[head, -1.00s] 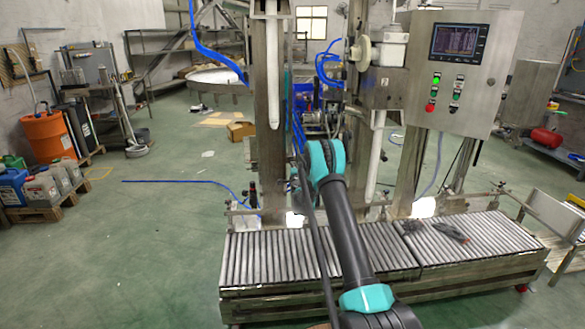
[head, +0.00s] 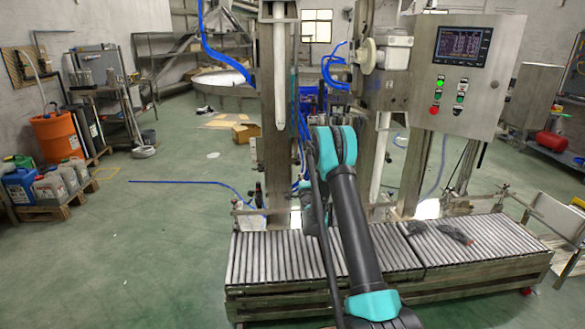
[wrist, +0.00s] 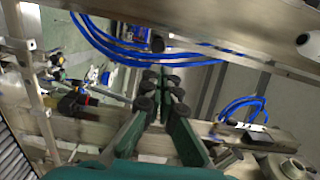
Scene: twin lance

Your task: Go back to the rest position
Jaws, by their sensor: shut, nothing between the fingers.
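My arm rises from the bottom of the head view, in front of the roller conveyor (head: 285,262), with its teal elbow near the steel columns. My gripper (wrist: 160,80) shows in the middle of the wrist view, its dark green fingers close together and shut on nothing. In the head view my gripper is hidden behind the arm. Behind it in the wrist view are blue hoses (wrist: 110,45) and a steel beam (wrist: 85,130). I cannot tell how far the fingers are from them.
A control cabinet (head: 464,75) with a lit screen stands right of the arm. A dark object (head: 452,232) lies on the right rollers. An orange drum (head: 58,137) and several canisters (head: 48,187) stand at left.

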